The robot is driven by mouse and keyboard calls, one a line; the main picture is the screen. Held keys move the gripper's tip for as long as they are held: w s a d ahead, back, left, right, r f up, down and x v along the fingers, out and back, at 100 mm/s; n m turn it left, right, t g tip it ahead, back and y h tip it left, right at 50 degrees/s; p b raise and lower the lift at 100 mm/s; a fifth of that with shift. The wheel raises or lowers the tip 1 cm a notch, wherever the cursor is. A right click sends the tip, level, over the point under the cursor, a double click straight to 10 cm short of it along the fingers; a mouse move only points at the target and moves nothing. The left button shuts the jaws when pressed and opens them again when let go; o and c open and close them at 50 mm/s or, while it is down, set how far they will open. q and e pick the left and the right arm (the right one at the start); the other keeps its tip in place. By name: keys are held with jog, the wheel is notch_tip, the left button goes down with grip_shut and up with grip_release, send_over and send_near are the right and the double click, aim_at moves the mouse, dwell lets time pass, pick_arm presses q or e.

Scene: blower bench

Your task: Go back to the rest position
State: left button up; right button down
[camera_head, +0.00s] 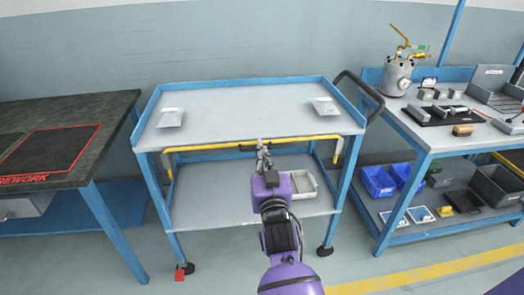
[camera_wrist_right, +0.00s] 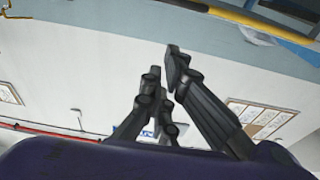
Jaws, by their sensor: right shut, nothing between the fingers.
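My right gripper (camera_head: 263,148) is in the middle of the head view, at the end of my purple arm, in front of the cart's front edge. Its fingers also show in the right wrist view (camera_wrist_right: 168,72), close together with nothing between them. The blue-framed cart (camera_head: 245,103) stands ahead with a grey top. My right gripper appears apart from the cart, though the gap is hard to judge. My left gripper is not in view.
Two small bags lie on the cart top, one left (camera_head: 170,118) and one right (camera_head: 324,106). A pale tray (camera_head: 302,184) sits on its lower shelf, partly hidden by my arm. A dark rework bench (camera_head: 112,108) stands left, a loaded workbench (camera_head: 412,127) right.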

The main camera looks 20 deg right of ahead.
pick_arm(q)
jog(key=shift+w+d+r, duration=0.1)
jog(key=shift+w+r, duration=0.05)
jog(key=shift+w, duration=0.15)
